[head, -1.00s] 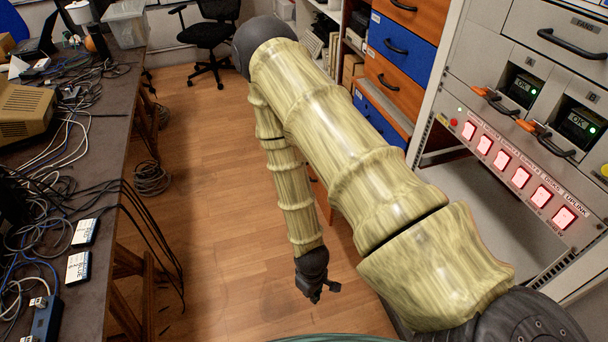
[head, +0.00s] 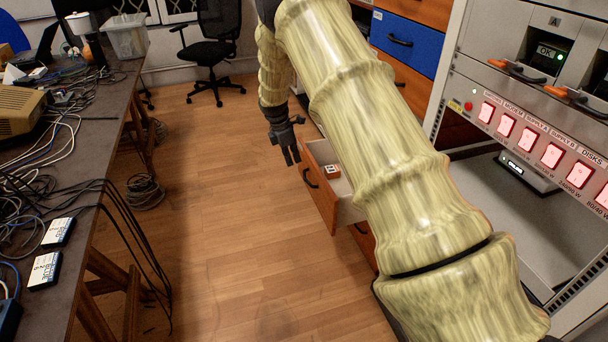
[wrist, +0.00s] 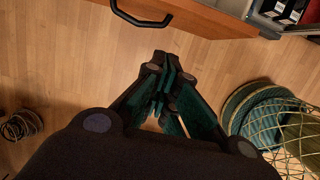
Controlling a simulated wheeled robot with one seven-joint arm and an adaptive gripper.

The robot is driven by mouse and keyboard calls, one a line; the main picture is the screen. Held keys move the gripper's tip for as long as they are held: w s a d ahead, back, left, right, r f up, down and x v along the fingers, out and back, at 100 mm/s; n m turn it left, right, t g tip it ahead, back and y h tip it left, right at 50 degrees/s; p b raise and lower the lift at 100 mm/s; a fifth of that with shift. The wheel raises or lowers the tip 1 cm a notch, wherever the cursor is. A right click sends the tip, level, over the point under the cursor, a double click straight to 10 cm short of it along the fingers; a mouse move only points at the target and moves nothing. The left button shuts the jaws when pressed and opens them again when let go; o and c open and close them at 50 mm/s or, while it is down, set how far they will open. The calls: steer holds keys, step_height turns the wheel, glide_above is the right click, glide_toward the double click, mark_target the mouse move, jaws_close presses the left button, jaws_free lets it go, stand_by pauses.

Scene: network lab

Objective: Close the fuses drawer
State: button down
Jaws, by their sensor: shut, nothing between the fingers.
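An orange-fronted drawer (head: 317,195) stands pulled out low behind my arm in the head view. It has a dark handle, and a small orange and white item (head: 331,172) lies inside. No label is readable, so I cannot tell whether it is the fuses drawer. My gripper (head: 291,158) is left of the drawer's front, apart from the handle as far as I can tell. In the wrist view my gripper (wrist: 165,62) is shut and empty, and the drawer front with its dark handle (wrist: 142,18) runs along the top. My arm hides part of the drawer and cabinet.
Blue and orange drawers (head: 407,43) above look shut. A rack (head: 540,110) with lit red switches stands at right. A cluttered bench (head: 98,150) runs along the left. A wire basket (wrist: 270,115) is at the wrist view's right. The wooden floor between is mostly clear.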

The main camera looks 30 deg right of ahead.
steer(key=s+d+f, duration=0.1)
steer(key=d+f, duration=0.5)
steer(key=f, duration=0.3)
steer(key=shift+s+f, duration=0.25)
steer(key=shift+f, duration=0.05)
steer(key=shift+d, duration=0.1)
